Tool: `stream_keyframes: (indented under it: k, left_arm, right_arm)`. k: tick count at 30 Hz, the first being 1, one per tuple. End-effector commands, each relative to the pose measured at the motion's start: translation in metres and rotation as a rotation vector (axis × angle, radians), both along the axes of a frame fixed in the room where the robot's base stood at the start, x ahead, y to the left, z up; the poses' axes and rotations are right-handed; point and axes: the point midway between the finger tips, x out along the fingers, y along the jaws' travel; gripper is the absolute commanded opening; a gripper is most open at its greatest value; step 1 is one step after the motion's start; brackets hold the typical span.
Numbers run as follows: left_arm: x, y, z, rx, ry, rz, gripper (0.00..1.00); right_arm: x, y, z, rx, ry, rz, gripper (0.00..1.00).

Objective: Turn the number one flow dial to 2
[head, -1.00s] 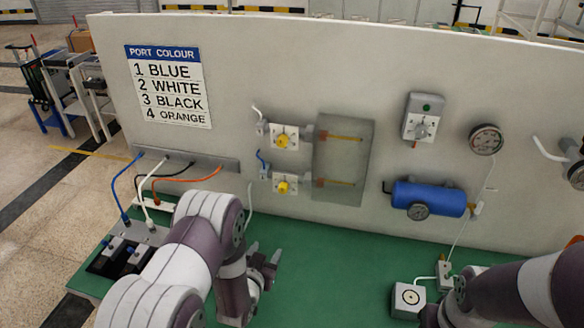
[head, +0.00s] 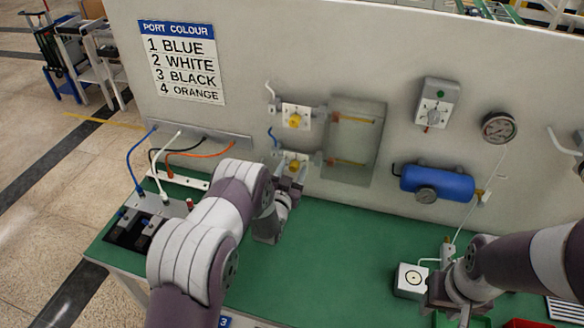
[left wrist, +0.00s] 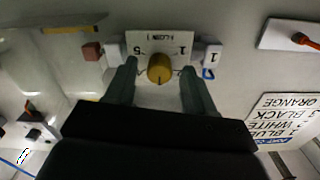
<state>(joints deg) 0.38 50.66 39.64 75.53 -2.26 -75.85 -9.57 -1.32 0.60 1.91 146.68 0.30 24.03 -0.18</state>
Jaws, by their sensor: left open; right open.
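The number one flow dial is a yellow knob (left wrist: 160,68) on a white plate (left wrist: 158,42) marked with a 5 and a 1, beside a tag reading 1. In the head view it is the lower dial (head: 295,164), by the blue hose, partly hidden by my left gripper (head: 289,183). In the left wrist view my left gripper (left wrist: 160,76) is open, its fingers on either side of the knob with gaps showing. I cannot tell the knob's setting. My right gripper (head: 440,292) is open, low at the right near a white box.
A second yellow dial (head: 294,120) sits just above. A recessed grey panel (head: 354,140) with tubes is to the right. The white box (head: 411,281) stands on the green bench (head: 330,240), whose middle is clear. A blue tank (head: 437,183) hangs on the wall.

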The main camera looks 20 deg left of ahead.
Motion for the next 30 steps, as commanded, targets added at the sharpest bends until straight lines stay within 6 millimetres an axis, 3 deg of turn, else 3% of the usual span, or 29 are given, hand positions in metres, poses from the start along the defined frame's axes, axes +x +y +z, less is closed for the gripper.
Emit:
stream_keyframes:
  k: [9, 14, 23, 30]
  left_arm:
    - [0.003, 0.0, -0.001, 0.0, 0.001, 0.0, 0.51]
    - [0.003, 0.0, 0.0, 0.0, 0.001, 0.0, 0.0]
    - [0.002, 0.0, -0.002, -0.024, 0.002, -0.001, 0.0]
    - [0.003, 0.0, -0.004, -0.145, 0.002, -0.003, 0.0]
  right_arm:
    - [0.0, 0.0, 0.0, 0.0, 0.0, 0.0, 0.43]
    - [0.0, 0.0, 0.0, 0.0, 0.0, 0.0, 0.43]
    - [0.0, 0.0, -0.004, 0.0, 0.0, 0.0, 0.43]
    - [0.0, 0.0, -0.02, 0.0, 0.0, 0.0, 0.43]
